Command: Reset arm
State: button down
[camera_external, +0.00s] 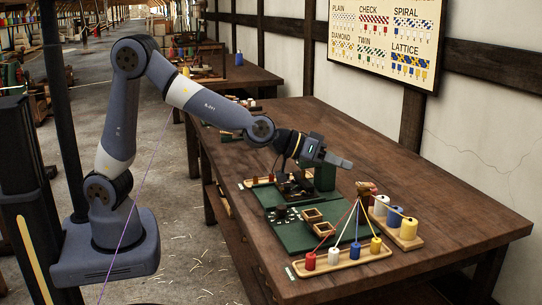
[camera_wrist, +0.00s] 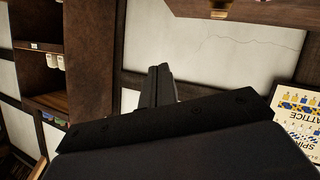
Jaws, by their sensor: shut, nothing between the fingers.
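My gripper (camera_external: 342,162) is at the end of my grey arm, held out roughly level above the wooden table (camera_external: 460,185). It is shut, with nothing between the fingers, and points to the right in the external view. In the wrist view the dark fingers of my gripper (camera_wrist: 158,86) lie side by side in front of the white wall. It touches nothing that I can see. The arm is bent at the elbow, with the upper link rising and the forearm sloping down.
Below my gripper is a green board (camera_external: 292,236) with small wooden frames. In front stands a wooden tray (camera_external: 345,264) with coloured bobbins on threads. A spool rack (camera_external: 395,225) is to the right. A pattern poster (camera_external: 385,40) hangs on the wall. The table's right part is clear.

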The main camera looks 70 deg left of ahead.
jog(key=shift+s+d+f+n+g+p, duration=0.1)
jog(key=shift+f+n+g+p, duration=0.2)
jog(key=shift+g, duration=0.5)
jog(key=shift+s+a+r+m+t+y+b, duration=0.25)
jog(key=shift+a+t+y+b, duration=0.4)
jog(key=shift+t, duration=0.4)
jog(key=shift+s+a+r+m+t+y+b, duration=0.2)
jog(key=shift+a+r+t+y+b, duration=0.2)
jog(key=shift+a+t+y, duration=0.45)
jog(key=shift+s+a+r+m+t+y+b, duration=0.2)
jog(key=shift+a+t+y+b, duration=0.45)
jog(key=shift+t, duration=0.55)
jog(key=shift+a, duration=0.1)
jog(key=shift+r, duration=0.1)
